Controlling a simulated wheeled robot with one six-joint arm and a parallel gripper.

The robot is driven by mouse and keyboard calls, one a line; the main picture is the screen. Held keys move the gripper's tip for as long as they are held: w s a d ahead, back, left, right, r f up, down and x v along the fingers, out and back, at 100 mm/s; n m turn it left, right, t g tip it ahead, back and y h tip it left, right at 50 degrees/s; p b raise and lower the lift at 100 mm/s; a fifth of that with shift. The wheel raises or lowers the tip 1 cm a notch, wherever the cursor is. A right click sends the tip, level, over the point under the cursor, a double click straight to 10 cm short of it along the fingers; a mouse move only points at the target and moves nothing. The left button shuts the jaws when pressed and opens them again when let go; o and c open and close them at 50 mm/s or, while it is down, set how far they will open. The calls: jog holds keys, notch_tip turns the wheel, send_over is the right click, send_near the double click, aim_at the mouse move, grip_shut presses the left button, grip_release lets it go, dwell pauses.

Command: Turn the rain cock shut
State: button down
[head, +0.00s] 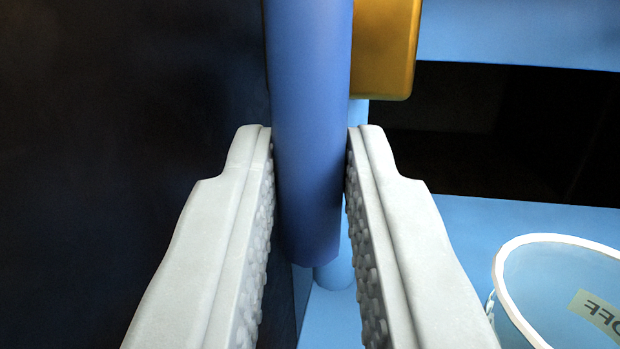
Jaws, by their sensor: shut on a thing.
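A dark blue rounded bar (311,70), which looks like the handle of the rain cock, hangs down from the top edge in the head view. Its lower end is rounded and sits between my fingers. My gripper (309,150) is shut on this bar, with one ridged pale finger on each side near its lower part. The upper part of the bar and whatever it joins are out of view, so I cannot tell the cock's setting.
An amber block (384,50) is right behind the bar. A thin light blue pipe (334,274) stands behind it. A dark surface (120,120) fills the left.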

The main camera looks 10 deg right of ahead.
jog(key=c, duration=1.3)
grip_release()
jog(key=v, duration=1.7)
jog(key=shift+s+f, duration=0.1)
jog(key=shift+s, duration=0.1)
